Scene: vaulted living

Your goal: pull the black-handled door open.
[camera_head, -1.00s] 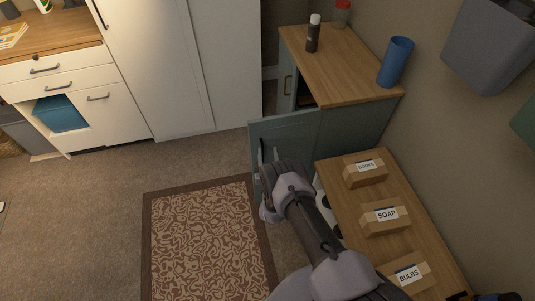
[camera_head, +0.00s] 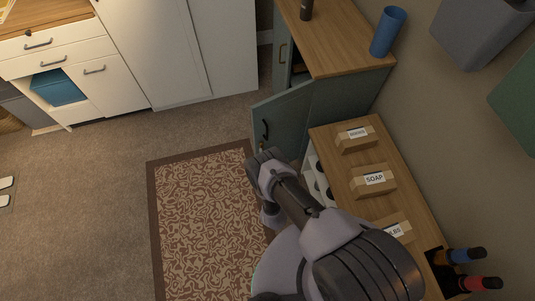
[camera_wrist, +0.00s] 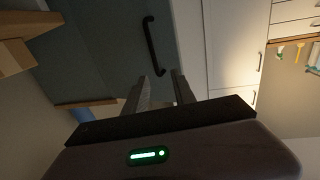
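The teal cabinet door (camera_head: 287,117) stands ajar, swung out from the cabinet (camera_head: 347,96) toward the rug. Its black handle (camera_head: 265,130) is near its free edge. In the wrist view the door (camera_wrist: 105,45) fills the upper left, and the curved black handle (camera_wrist: 151,42) lies just beyond the fingertips. My gripper (camera_wrist: 160,78) is open, its two fingers apart with nothing between them. In the head view my gripper (camera_head: 262,157) is just below the handle, and its fingers are hard to make out there.
A low shelf (camera_head: 400,185) with labelled boxes, including a soap box (camera_head: 373,181), and bottles stands right of my arm. A blue cup (camera_head: 388,32) is on the cabinet top. A patterned rug (camera_head: 205,220) and clear carpet (camera_head: 100,190) lie to the left.

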